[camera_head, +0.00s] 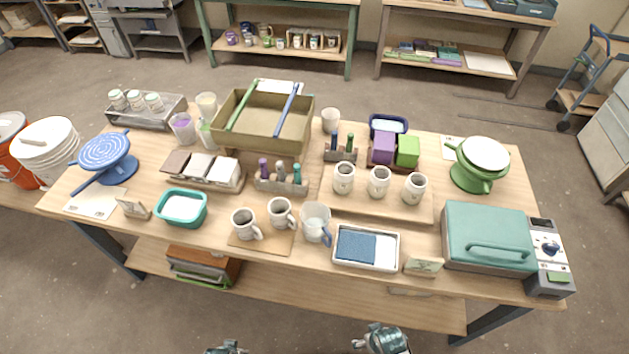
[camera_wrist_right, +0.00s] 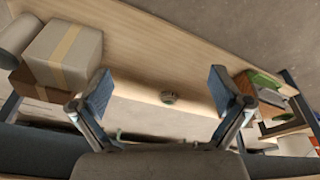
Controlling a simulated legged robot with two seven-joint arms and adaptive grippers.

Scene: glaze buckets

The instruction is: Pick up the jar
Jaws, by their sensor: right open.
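Several white jars or mugs are on the wooden table in the head view, and I cannot tell which one is the jar. Three pale jars, left (camera_head: 344,178), middle (camera_head: 378,182) and right (camera_head: 414,188), stand upright on a board right of centre. Small lidded jars (camera_head: 135,101) stand in a tray at the back left. My right gripper (camera_head: 383,340) is below the table's front edge, away from all of these. In the right wrist view it (camera_wrist_right: 162,90) is open with nothing between its fingers. My left gripper (camera_head: 228,347) is mostly cut off by the bottom edge.
An olive crate (camera_head: 262,122) stands behind.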

